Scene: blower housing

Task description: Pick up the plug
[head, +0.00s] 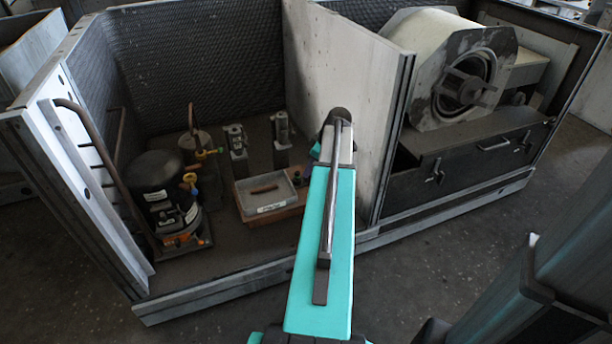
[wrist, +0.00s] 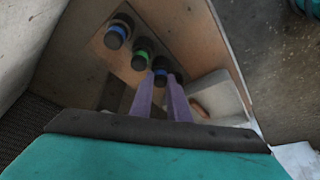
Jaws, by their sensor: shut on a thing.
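In the wrist view, three dark round-topped plugs stand in a row on a brown board (wrist: 110,55). The far left plug (wrist: 116,35) has a blue band, the middle plug (wrist: 141,58) a green band, and the nearest plug (wrist: 160,64) a blue band. My gripper (wrist: 164,79) has its two purple fingers on either side of the nearest plug, shut on it. That plug appears at the end of the row, and I cannot tell whether it is clear of the board. In the head view my arm hides most of the gripper and the plugs.
A grey tray (head: 292,180) holding a brown piece sits beside the board. A black compressor (head: 155,172) and small valves stand to the left. A pale upright partition (head: 355,75) rises close to the right of my arm, with a blower (head: 440,55) beyond it.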

